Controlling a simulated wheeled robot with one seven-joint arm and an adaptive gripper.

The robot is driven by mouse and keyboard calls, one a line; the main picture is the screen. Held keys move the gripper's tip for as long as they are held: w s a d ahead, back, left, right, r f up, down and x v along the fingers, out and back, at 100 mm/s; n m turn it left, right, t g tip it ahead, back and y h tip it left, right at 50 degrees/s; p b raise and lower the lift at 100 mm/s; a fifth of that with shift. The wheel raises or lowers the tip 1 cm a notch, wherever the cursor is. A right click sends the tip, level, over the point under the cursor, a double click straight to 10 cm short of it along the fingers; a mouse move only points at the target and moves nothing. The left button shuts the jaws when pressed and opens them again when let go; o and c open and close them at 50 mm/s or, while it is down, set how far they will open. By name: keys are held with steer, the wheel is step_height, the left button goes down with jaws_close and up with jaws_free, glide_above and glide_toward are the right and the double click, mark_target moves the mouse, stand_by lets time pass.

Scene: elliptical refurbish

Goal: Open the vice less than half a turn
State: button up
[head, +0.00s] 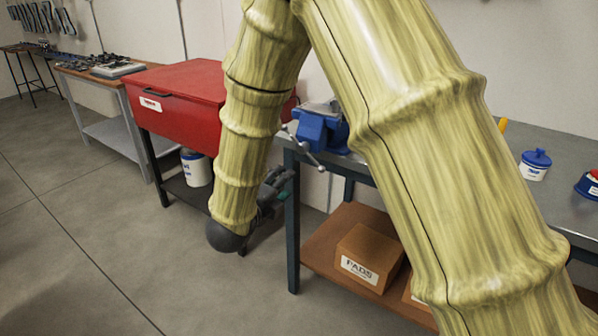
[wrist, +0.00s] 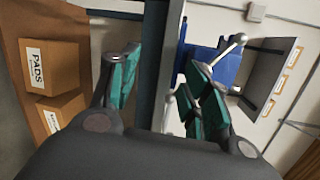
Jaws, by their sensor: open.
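The blue vice (head: 321,128) is fixed at the left front corner of the workbench (head: 560,160). Its metal handle bar (head: 303,148) slants down to the right in front of it, with a knob at each end. In the wrist view the vice (wrist: 228,68) is on the right, with the handle bar (wrist: 230,48) across it. My gripper (head: 275,188) is below the vice handle, left of the bench leg. In the wrist view my gripper (wrist: 158,78) has its green-padded fingers apart. The right finger hides part of the vice. I cannot tell whether it touches the handle.
A red parts washer (head: 178,95) stands left of the bench, with a white bucket (head: 196,168) below it. Cardboard boxes (head: 368,255) sit on the bench's lower shelf. A blue-lidded tub (head: 535,165) stands on the bench top. The floor at left is clear.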

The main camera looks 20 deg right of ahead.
mark_target(299, 150)
step_height(299, 150, up, 6)
steer(key=s+a+m+g+h+b, duration=0.1)
steer(key=a+m+h+b, duration=0.2)
steer(key=m, duration=0.4)
steer(key=x, duration=0.7)
steer(key=s+x, duration=0.1)
steer(key=x, duration=0.3)
steer(key=shift+w+d+r+b, duration=0.1)
steer(key=shift+w+d+b, duration=0.05)
steer(key=shift+d+b, duration=0.3)
steer(key=shift+c, duration=0.2)
jaws_close()
